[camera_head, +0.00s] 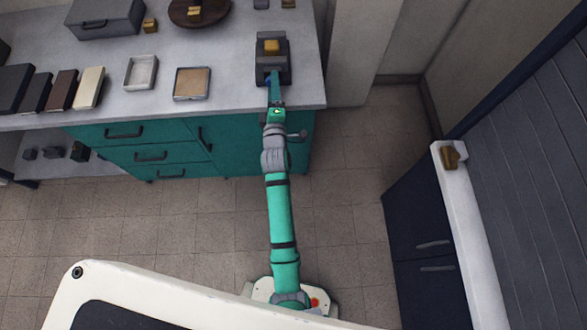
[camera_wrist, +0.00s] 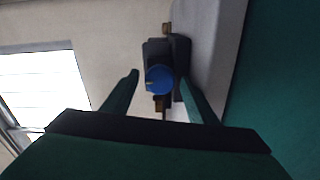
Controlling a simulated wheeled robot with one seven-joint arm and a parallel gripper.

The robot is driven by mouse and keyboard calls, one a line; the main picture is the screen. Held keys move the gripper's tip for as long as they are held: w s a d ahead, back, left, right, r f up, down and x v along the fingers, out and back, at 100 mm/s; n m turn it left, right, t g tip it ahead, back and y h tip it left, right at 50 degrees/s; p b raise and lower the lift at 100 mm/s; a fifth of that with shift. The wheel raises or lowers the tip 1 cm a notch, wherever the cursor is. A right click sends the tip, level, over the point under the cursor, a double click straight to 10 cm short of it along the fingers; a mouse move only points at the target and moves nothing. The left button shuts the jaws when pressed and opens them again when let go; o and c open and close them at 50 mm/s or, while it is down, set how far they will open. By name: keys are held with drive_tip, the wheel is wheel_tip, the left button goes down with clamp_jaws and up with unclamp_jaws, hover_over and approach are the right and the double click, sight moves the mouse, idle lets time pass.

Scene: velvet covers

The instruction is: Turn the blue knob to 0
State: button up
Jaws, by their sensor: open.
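The blue knob (camera_wrist: 159,79) sits on the front of a dark grey device, round and facing the wrist camera. In the wrist view my gripper (camera_wrist: 158,82) is open, with one green finger on each side of the knob's line and the knob showing between the tips. I cannot tell whether a finger touches it. In the head view the dark device (camera_head: 272,58) stands at the right end of the counter, with a yellow-brown block on top. My gripper (camera_head: 273,88) is at its front and hides most of the knob. The 0 mark is not readable.
The grey counter (camera_head: 225,85) holds a white tray (camera_head: 141,72), a tan-filled tray (camera_head: 192,83) and several dark and pale slabs at left. Green drawers (camera_head: 150,150) are below. A dark cabinet with a white top (camera_head: 470,200) stands at right. The tiled floor between is clear.

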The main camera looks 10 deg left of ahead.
drive_tip(key=m, duration=0.6)
drive_tip(key=shift+m, duration=0.4)
drive_tip(key=m, duration=0.3)
drive_tip(key=shift+m, duration=0.4)
drive_tip(key=m, duration=0.4)
drive_tip(key=s+d+f+m+h, duration=0.1)
drive_tip(key=s+d, duration=0.3)
drive_tip(key=s, duration=0.5)
drive_tip(key=s+d+f+m, duration=0.1)
drive_tip(key=s+d, duration=0.3)
drive_tip(key=s, duration=0.5)
drive_tip(key=s+d+f+m+h, duration=0.1)
drive_tip(key=s+d+m, duration=0.1)
drive_tip(key=s+d, duration=0.3)
drive_tip(key=shift+s+f+g+h, duration=0.2)
drive_tip(key=shift+s+g+h, duration=0.15)
drive_tip(key=shift+s, duration=1.8)
